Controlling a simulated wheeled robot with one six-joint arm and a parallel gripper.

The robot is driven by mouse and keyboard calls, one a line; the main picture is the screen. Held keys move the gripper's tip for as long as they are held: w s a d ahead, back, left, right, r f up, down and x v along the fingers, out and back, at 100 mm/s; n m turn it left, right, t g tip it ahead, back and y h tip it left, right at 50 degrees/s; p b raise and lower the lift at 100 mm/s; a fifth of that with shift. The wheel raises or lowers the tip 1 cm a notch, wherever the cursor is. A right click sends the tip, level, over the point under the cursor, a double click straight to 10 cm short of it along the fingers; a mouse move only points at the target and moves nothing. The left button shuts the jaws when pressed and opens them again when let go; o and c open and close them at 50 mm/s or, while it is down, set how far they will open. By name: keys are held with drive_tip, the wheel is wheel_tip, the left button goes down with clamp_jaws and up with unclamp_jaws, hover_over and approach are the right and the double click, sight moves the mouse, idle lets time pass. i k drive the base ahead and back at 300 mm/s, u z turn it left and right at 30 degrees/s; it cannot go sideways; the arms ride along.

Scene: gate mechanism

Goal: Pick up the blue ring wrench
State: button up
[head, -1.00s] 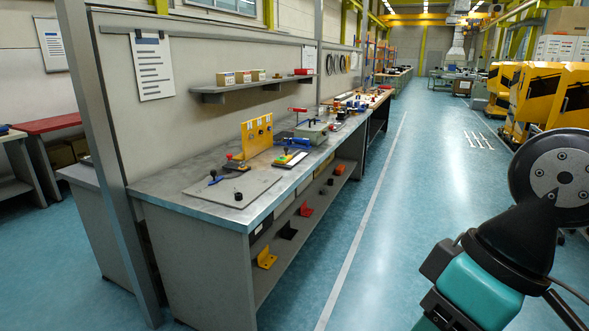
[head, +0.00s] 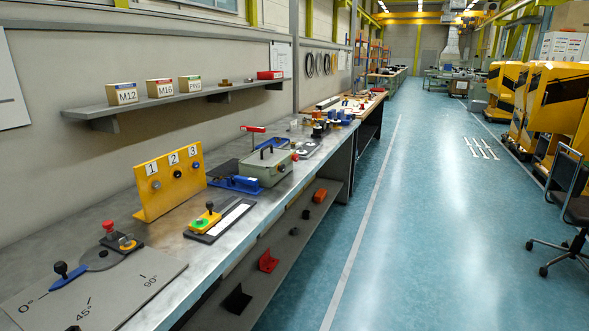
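I cannot make out a blue ring wrench for certain. Several blue things show on the long grey workbench (head: 105,212). A blue lever (head: 68,280) with a black knob lies at the 0° mark of a grey angle plate (head: 120,292) at the near end. A low blue piece (head: 236,184) lies in front of a grey-green box (head: 264,166) with a handle. Small blue parts (head: 338,116) stand farther along, too small to tell apart. My gripper is not in view.
A yellow panel (head: 151,206) numbered 1 to 3 stands on the bench. A wall shelf (head: 178,100) holds labelled boxes. The lower shelf (head: 230,280) holds red and black brackets. Blue floor (head: 420,240) right of the bench is clear; an office chair (head: 572,210) stands far right.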

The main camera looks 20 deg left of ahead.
sight(252, 182)
drive_tip(key=u, duration=0.05)
drive_tip(key=i, duration=1.4)
drive_tip(key=u, duration=0.8)
drive_tip(key=i, duration=0.75)
drive_tip(key=u, duration=1.5)
drive_tip(key=i, duration=0.65)
drive_tip(key=u, duration=0.5)
